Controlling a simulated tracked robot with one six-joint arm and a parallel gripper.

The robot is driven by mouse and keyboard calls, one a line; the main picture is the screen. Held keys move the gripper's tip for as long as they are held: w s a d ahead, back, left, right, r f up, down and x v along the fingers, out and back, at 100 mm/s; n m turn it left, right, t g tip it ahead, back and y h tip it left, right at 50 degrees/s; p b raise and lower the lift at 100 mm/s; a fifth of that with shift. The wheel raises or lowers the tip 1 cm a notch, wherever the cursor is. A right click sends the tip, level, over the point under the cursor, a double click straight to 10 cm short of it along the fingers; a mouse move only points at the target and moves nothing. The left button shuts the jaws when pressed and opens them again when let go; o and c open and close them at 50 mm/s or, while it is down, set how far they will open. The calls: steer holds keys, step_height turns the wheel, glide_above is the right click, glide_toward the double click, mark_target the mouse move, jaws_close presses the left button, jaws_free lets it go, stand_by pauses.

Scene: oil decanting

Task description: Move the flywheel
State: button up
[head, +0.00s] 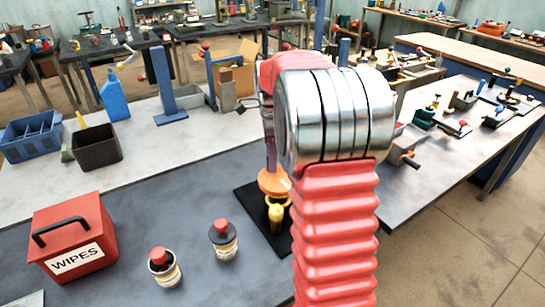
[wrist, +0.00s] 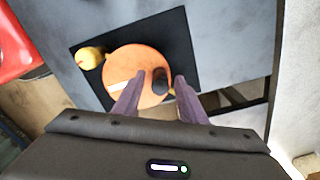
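The flywheel looks to be the orange disc (wrist: 125,62) with a pale stripe and a dark knob (wrist: 160,80). It lies over a black mat (wrist: 180,38) in the wrist view. In the head view the orange disc (head: 272,184) shows just left of my red arm, partly hidden by it. My gripper (wrist: 158,82) is over the disc, its two purple-grey fingers apart. The knob appears between the fingertips, with gaps on both sides; I cannot tell the height between them. A yellow part (head: 275,214) stands beside the disc.
A red wipes box (head: 75,240) and two small cans (head: 164,267) (head: 223,240) stand on the grey bench to the left. A black bin (head: 97,148), blue crate (head: 30,137) and blue bottle (head: 114,98) are farther back. Grey bench surface is clear between them.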

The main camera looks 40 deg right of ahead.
jaws_close()
steer(key=shift+d, duration=0.1)
stand_by(0.8)
steer(key=shift+a+n, duration=0.3)
steer(key=shift+n, duration=0.2)
